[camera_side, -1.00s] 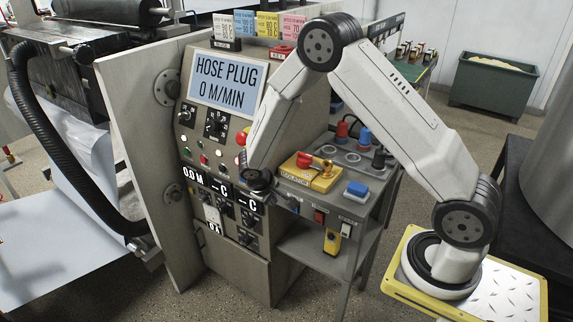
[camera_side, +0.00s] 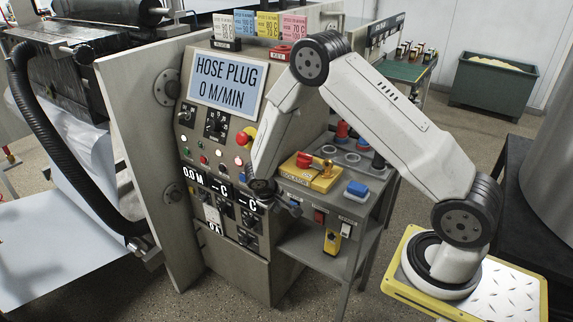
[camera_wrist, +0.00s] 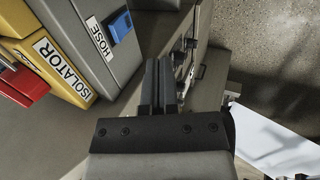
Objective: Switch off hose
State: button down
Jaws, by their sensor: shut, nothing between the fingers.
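In the wrist view, a blue switch (camera_wrist: 121,27) sits on a grey box face beside a label (camera_wrist: 99,40) reading HOSE. My gripper (camera_wrist: 158,66) is shut and empty, below and right of the switch and apart from it. In the side view, my gripper (camera_side: 291,207) is low at the left front of the grey cart (camera_side: 372,212), close to the control cabinet. I cannot make out the HOSE switch for sure in the side view. The cabinet's display (camera_side: 226,82) reads HOSE PLUG, 0 M/MIN.
A yellow isolator box (camera_side: 313,178) with a red handle stands on the cart. A blue block (camera_side: 357,190) is to its right. A red switch (camera_side: 319,216) and a white switch (camera_side: 346,230) are on the cart's front. The floor in front is free.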

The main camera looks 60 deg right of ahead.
aim_at(290, 203)
jog(key=d+f, duration=0.4)
jog(key=d, duration=0.2)
jog(key=shift+f, duration=0.2)
jog(key=shift+d, duration=0.15)
jog(key=shift+d+r, duration=0.1)
jog(key=shift+d, duration=0.25)
jog(key=shift+r, duration=0.1)
dwell(0.3)
jog(key=shift+r, duration=0.7)
